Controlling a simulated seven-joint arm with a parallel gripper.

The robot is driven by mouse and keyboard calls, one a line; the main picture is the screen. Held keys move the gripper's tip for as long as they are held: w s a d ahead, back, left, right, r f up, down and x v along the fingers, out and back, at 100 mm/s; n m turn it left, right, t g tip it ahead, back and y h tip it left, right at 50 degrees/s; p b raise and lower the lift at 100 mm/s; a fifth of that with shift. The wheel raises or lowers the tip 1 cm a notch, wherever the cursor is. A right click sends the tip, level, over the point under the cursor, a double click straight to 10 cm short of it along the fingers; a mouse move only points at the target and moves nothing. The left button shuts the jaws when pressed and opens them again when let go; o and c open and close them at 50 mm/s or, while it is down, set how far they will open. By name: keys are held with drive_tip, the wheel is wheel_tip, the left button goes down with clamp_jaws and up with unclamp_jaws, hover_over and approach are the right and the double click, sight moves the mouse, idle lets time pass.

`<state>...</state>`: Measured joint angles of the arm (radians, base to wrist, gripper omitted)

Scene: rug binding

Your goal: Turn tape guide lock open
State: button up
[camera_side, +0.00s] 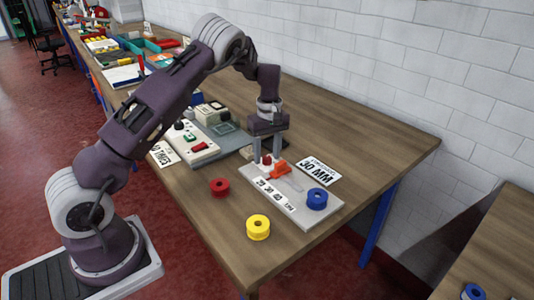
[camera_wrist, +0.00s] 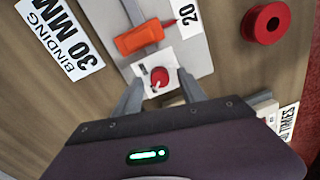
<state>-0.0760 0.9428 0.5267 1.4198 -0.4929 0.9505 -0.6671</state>
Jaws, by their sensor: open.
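A red knob (camera_wrist: 159,76) with a small pointer, apparently the tape guide lock, sits on a small white plate. It also shows between my fingers in the side view (camera_side: 266,160). An orange guide block (camera_wrist: 139,38) with a red pointer is beside it on the pale scale board (camera_side: 306,217); the block also shows in the side view (camera_side: 279,171). My gripper (camera_wrist: 160,84) is open and points down over the knob, one finger on each side. In the side view my gripper (camera_side: 267,158) is low over the board. I cannot tell whether the fingers touch the knob.
A yellow roll (camera_side: 258,227) and a red roll (camera_side: 220,187) stand on the wooden table. A "BINDING 30 MM" card (camera_side: 318,171) lies behind the board. A control box (camera_side: 190,143) stands left of my gripper. The table's right end is clear.

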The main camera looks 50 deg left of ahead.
sight(268, 157)
wheel_tip(268, 157, up, 7)
drive_tip(key=shift+w, duration=0.15)
drive_tip(key=s+d+r+m+t+h, duration=0.1)
drive_tip(key=s+d+r+m+t, duration=0.15)
drive_tip(key=s+d+r, duration=0.45)
drive_tip(key=s+d+r+m+t, duration=0.1)
drive_tip(key=s+d+r+m, duration=0.4)
drive_tip(key=r, duration=0.4)
drive_tip(key=s+d+m+t, duration=0.1)
drive_tip(key=s+d+m, duration=0.2)
drive_tip(key=s, duration=0.7)
drive_tip(key=s+d+m+t, duration=0.1)
drive_tip(key=s+d+m, duration=0.2)
drive_tip(key=s, duration=0.7)
drive_tip(key=shift+s+f+m+t+y, duration=0.2)
drive_tip(key=shift+m+t+y, duration=0.2)
drive_tip(key=shift+m, duration=0.85)
